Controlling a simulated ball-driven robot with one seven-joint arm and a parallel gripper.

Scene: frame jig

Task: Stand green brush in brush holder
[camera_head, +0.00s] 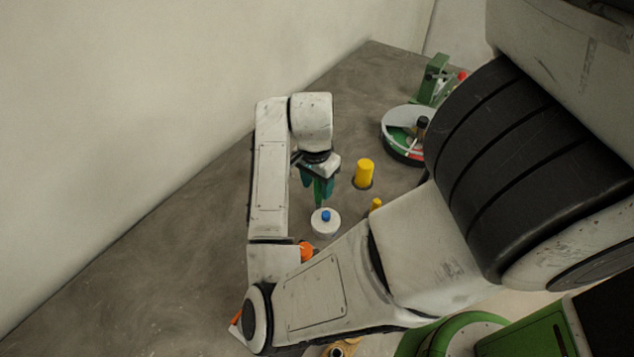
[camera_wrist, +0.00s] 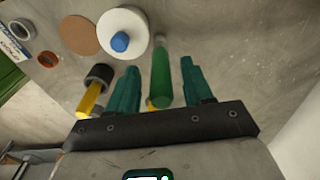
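The green brush (camera_wrist: 160,75) has a green handle with a small greyish end. In the wrist view it lies between the two teal fingers of my gripper (camera_wrist: 160,66), its handle end towards my palm. A gap shows on each side of the handle, so the fingers are open around it and not touching it. In the head view my gripper (camera_head: 318,190) points down, with the brush's green low between its fingers, behind a white disc. A dark cup (camera_wrist: 98,74) with a yellow rod stands to the left in the wrist view. I cannot tell whether it is the brush holder.
The white disc with a blue knob (camera_head: 326,226) is close to my gripper. The yellow rod (camera_head: 364,172) stands to the right. A round tray (camera_head: 388,117) and a green stand (camera_head: 433,82) are at the back right. The table's left side is clear beside the wall.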

